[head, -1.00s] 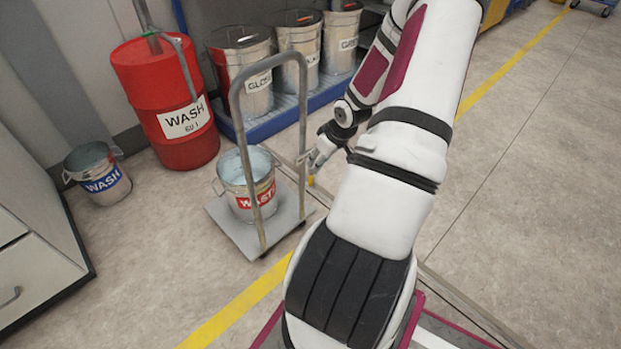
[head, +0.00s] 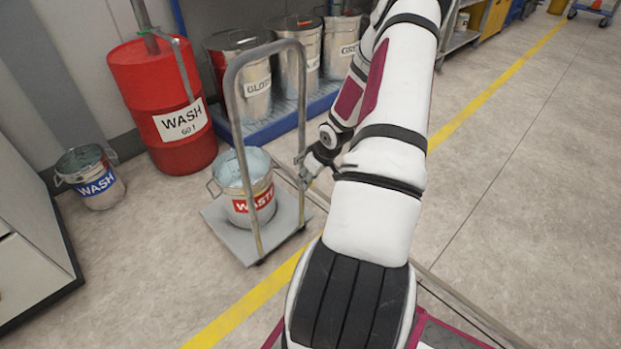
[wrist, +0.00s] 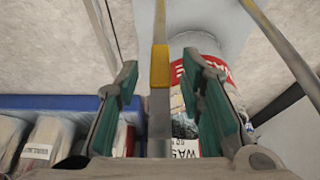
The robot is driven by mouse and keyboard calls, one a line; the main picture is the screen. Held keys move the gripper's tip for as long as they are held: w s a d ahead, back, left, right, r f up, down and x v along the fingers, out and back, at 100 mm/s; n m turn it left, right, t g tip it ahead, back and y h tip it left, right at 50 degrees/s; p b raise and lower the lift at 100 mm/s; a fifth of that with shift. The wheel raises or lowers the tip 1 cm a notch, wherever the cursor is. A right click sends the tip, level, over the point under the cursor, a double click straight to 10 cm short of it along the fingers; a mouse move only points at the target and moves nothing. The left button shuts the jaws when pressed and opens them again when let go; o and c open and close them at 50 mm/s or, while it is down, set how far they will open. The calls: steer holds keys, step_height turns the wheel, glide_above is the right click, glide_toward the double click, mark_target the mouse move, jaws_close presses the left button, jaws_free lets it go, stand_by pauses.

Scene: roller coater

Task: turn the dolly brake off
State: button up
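The dolly (head: 288,244) is a grey flat platform with an upright tubular handle frame (head: 231,100). A metal bucket labelled in red (head: 262,200), apparently WASTE, stands on it. My gripper (head: 302,170) is beside the right post of the frame in the head view. In the wrist view my gripper (wrist: 158,82) is open, its green-padded fingers apart. A straight bar with a yellow-orange section (wrist: 160,66) shows between the fingers; I cannot tell whether they touch it. I cannot make out the brake for certain or its position.
A red WASH drum (head: 160,90) and a small WASH bucket (head: 98,190) stand to the left. Labelled metal cans stand on a blue pallet (head: 262,133) behind the dolly. A cabinet (head: 30,240) is at far left. The floor on the right is clear.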

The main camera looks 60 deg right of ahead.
jaws_close()
